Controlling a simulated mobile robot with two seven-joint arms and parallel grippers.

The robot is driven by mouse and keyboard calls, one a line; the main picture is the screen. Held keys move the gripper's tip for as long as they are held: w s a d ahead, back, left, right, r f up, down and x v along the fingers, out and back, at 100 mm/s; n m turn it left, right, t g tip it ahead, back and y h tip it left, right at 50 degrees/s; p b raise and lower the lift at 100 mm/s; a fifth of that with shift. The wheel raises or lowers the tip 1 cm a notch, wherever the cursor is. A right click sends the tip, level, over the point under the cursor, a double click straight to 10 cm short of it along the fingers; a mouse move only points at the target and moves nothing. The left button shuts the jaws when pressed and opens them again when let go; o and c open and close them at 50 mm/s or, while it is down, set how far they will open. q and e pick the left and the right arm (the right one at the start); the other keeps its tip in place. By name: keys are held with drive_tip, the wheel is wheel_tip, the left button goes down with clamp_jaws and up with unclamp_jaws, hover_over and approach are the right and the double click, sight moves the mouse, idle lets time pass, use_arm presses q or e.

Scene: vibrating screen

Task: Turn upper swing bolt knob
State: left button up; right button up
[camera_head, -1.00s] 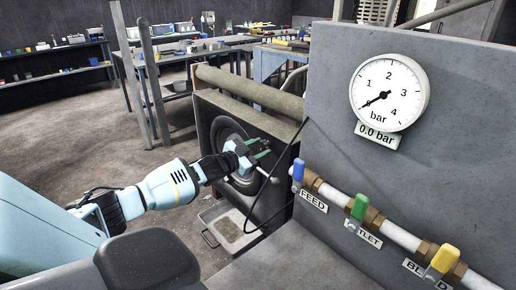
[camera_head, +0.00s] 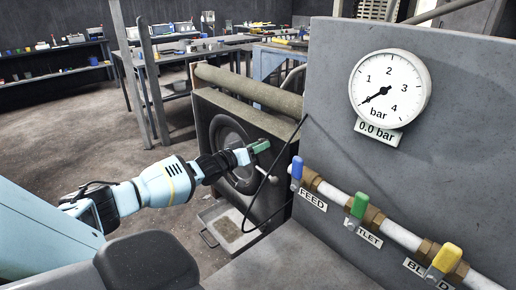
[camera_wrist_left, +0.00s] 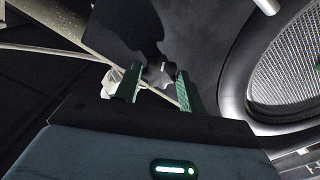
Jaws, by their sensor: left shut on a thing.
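The dark, lobed upper swing bolt knob (camera_wrist_left: 158,73) sits between the green fingertips in the left wrist view. My left gripper (camera_head: 260,147) reaches to the upper right of the round door on the dark housing. Its two green fingers also show in the left wrist view (camera_wrist_left: 158,88), one on each side of the knob, shut on it. In the head view the fingers hide the knob. The round door (camera_head: 232,150) has a dark rim; its mesh-like window (camera_wrist_left: 290,65) shows at the right of the left wrist view. My right gripper is in neither view.
A pale rod with a round end (camera_head: 272,179) sticks out below the gripper. A black cable (camera_head: 283,172) hangs close to its right. A grey panel with a gauge (camera_head: 389,91) reading 0.0 bar and coloured valve handles stands at right. A tray (camera_head: 225,226) lies below.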

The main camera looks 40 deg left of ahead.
use_arm(q)
drive_tip(key=shift+n, duration=0.6)
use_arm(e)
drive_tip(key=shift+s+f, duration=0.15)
use_arm(q)
drive_tip(key=o, duration=0.9)
drive_tip(key=shift+o, duration=0.2)
drive_tip(key=shift+s, duration=0.15)
drive_tip(key=s+p, duration=0.2)
drive_tip(key=s, duration=0.5)
drive_tip(key=shift+s+a, duration=0.25)
drive_tip(key=shift+a, duration=0.1)
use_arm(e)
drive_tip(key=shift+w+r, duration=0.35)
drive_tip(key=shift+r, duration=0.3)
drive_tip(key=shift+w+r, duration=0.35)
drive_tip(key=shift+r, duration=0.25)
